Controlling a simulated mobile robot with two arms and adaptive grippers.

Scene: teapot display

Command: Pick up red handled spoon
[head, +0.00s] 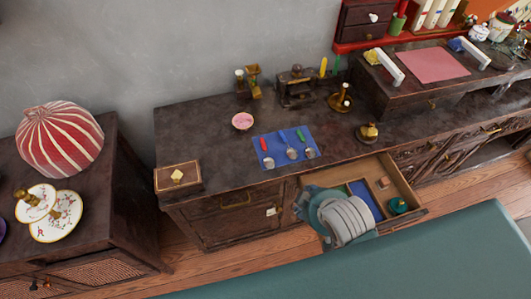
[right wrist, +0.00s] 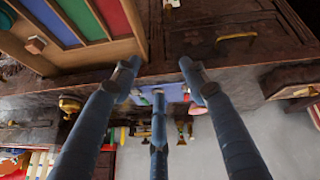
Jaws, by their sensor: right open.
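The red-handled spoon (head: 265,147) lies on a blue mat (head: 278,147) on top of the dark wooden cabinet, at the mat's left side. A blue-handled spoon (head: 291,153) and a green-handled spoon (head: 309,152) lie to its right. My right gripper (right wrist: 160,78) has its three fingers spread, with nothing between them. In the head view, my right arm is in front of the cabinet, over the open drawer, apart from the spoons. My left gripper is not in view.
An open drawer (head: 412,190) with coloured compartments juts out beside my right arm. A pink bowl (head: 242,121) and brass items stand behind the mat. A brown box (head: 177,176) sits at the cabinet's left corner. Clear cabinet top lies left of the mat.

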